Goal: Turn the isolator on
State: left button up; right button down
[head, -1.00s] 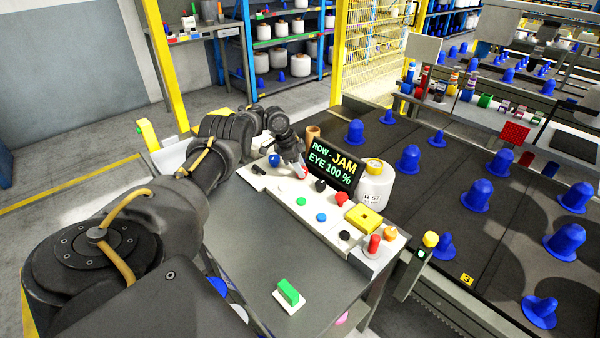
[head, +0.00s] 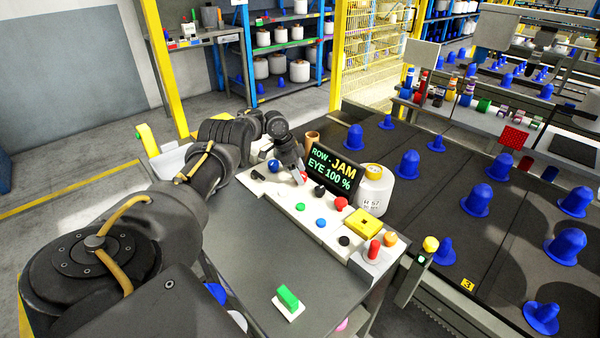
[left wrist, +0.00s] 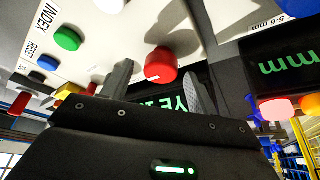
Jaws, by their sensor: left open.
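A round red knob (left wrist: 160,65) with a short white mark at its edge stands on the white control panel (left wrist: 100,30) in the left wrist view. I take it to be the isolator, but no label for it is readable. In the head view only a bit of red (head: 304,176) shows beside the fingers. My left gripper (head: 299,177) is pointed down at the panel's far part. In the left wrist view my left gripper (left wrist: 158,70) is open, with one finger on each side of the red knob. Whether the fingers touch it cannot be told. My right gripper is out of view.
A display (head: 333,170) reading "ROW - JAM, EYE 100 %" stands behind the panel, close to the gripper. Green (head: 300,206), blue (head: 321,223) and red (head: 341,202) buttons and a yellow box (head: 364,223) sit nearby. A white bobbin (head: 374,188) stands beside the display.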

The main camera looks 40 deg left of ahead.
pick_arm(q)
jog(key=p+v, duration=0.1)
jog(key=v, duration=0.9)
jog(key=shift+r, duration=0.25)
jog(key=shift+d+f, duration=0.15)
